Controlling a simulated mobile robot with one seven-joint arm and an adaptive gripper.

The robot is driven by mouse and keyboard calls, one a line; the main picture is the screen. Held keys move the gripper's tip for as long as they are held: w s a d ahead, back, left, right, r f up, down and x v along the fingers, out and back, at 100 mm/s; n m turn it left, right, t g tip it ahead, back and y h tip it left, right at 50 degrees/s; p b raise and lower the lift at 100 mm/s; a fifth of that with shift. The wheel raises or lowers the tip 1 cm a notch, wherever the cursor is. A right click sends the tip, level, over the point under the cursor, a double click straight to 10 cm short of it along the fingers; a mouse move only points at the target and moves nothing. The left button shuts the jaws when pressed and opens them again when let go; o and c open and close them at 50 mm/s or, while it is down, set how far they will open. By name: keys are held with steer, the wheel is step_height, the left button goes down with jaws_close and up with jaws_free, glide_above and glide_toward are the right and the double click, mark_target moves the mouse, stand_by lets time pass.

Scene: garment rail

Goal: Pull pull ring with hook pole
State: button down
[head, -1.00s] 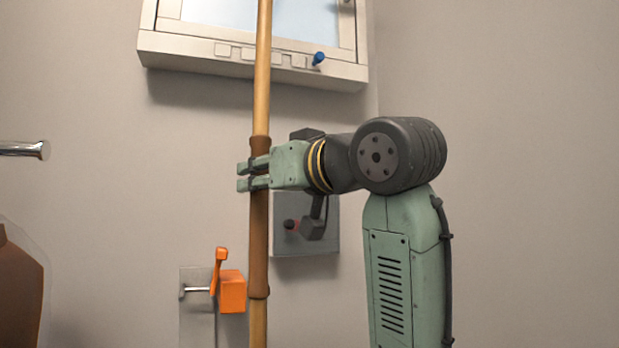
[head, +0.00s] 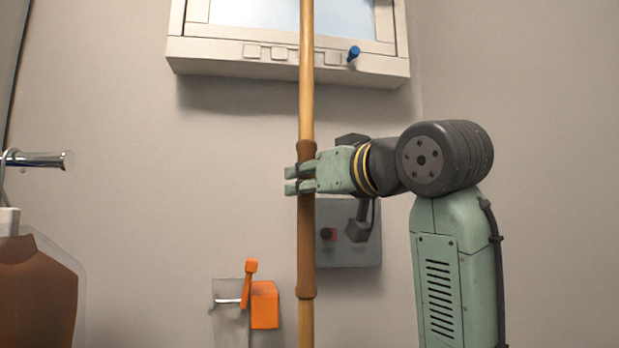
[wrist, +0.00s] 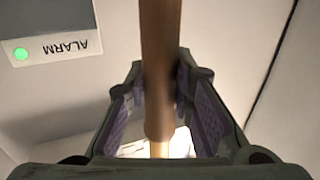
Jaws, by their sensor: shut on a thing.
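The hook pole (head: 306,245) is a wooden pole with a darker brown sleeve. It stands upright in the head view and runs out of the picture at top and bottom, so its hook end is hidden. My gripper (head: 297,180) is shut on the upper part of the brown sleeve. In the wrist view the pole (wrist: 160,65) passes between the two fingers (wrist: 162,108). The pull ring is not visible in either view.
A framed window-like panel (head: 200,57) with a blue knob (head: 353,54) is on the wall behind the pole. A chrome rail (head: 45,160) and brown garment (head: 38,300) are left. An alarm sign (wrist: 50,48) shows in the wrist view.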

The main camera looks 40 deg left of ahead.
steer(key=w+a+p, duration=0.1)
steer(key=w+a, duration=0.6)
steer(key=a, duration=0.1)
stand_by(1.1)
steer(key=shift+a, duration=0.15)
steer(key=shift+f, duration=0.25)
stand_by(0.6)
steer(key=shift+f, duration=0.35)
stand_by(2.0)
stand_by(0.6)
